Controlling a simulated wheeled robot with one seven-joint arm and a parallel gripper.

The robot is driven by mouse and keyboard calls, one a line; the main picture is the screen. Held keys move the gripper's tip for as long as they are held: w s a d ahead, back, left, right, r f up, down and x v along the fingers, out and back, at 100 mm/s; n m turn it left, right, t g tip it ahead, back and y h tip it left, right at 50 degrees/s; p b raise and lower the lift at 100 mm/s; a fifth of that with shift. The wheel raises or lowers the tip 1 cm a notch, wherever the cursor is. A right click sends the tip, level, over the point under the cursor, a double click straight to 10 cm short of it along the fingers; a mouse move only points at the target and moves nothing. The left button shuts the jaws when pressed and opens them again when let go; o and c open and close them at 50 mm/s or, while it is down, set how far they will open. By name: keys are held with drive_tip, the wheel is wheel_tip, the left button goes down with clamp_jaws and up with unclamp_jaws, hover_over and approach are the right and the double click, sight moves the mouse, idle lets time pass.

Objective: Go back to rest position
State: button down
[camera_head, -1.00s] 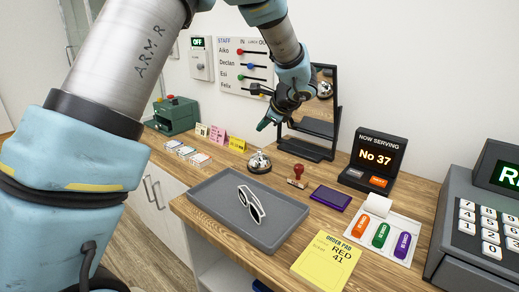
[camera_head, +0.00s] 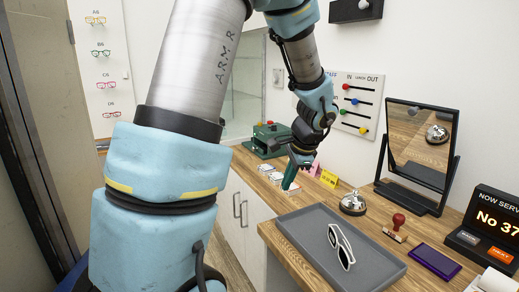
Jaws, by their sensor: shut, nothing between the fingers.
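My gripper (camera_head: 291,178) hangs in the air at the end of my raised arm, pointing down over the back left part of the counter. Its fingers are shut and hold nothing. In the picture it overlaps the small cards at the back of the counter, and I cannot tell its exact height above them. White-framed sunglasses (camera_head: 333,238) lie in the grey tray (camera_head: 385,277) on the counter, apart from my gripper. My arm fills much of the left and middle of the view.
A bell (camera_head: 353,204), a mirror (camera_head: 419,150), a stamp (camera_head: 397,228), a purple pad (camera_head: 434,262) and a number display (camera_head: 494,221) stand on the counter (camera_head: 285,228). A green box (camera_head: 268,138) stands at the back. An eyeglasses poster (camera_head: 102,60) hangs at left.

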drive_tip(key=s+a+f+n+g+h, duration=0.1)
drive_tip(key=s+a+n+g+h, duration=0.1)
drive_tip(key=s+a+n, duration=1)
drive_tip(key=a+n, duration=0.1)
drive_tip(key=a, duration=0.2)
drive_tip(key=shift+s+f+n+h, duration=0.2)
drive_tip(key=shift+n+h, duration=0.2)
